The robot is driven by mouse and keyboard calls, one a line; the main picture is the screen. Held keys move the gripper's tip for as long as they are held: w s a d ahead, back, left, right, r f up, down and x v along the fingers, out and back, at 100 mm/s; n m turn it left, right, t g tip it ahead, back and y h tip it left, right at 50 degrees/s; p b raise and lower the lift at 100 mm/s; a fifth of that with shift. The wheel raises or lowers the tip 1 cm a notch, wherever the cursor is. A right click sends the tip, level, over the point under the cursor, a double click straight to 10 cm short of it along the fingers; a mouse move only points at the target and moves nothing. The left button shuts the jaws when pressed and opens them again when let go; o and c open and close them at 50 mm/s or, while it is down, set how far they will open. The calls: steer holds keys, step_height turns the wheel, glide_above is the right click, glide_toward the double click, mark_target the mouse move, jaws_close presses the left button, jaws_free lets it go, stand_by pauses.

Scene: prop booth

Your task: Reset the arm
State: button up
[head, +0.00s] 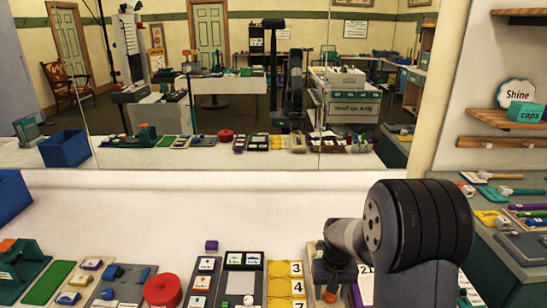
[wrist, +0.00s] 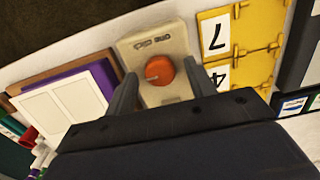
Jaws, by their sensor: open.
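My gripper (wrist: 160,82) is open in the wrist view, with one finger on each side of a beige box (wrist: 152,45) marked "one click". An orange round knob (wrist: 159,70) sits on the box, between the fingers. No clear contact between fingers and knob shows. In the head view my gripper (head: 335,272) is low over the right part of the white table, and the large dark arm joint hides much around it. A bit of orange shows just below it.
Yellow number tiles (head: 284,285) lie just left of my gripper. A dark-framed card board (head: 243,260), a red disc (head: 163,290) and a green strip (head: 48,282) lie further left. A blue bin (head: 12,197) stands at the left edge. The table's back strip is clear, before a mirror (head: 240,85).

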steer(key=m, duration=0.4)
steer(key=shift+p, duration=0.3)
steer(key=m+p, duration=0.1)
steer(key=m, duration=0.3)
steer(key=shift+m, duration=0.3)
steer(key=shift+r+m, duration=0.2)
steer(key=shift+m, duration=0.1)
steer(key=shift+r, duration=1)
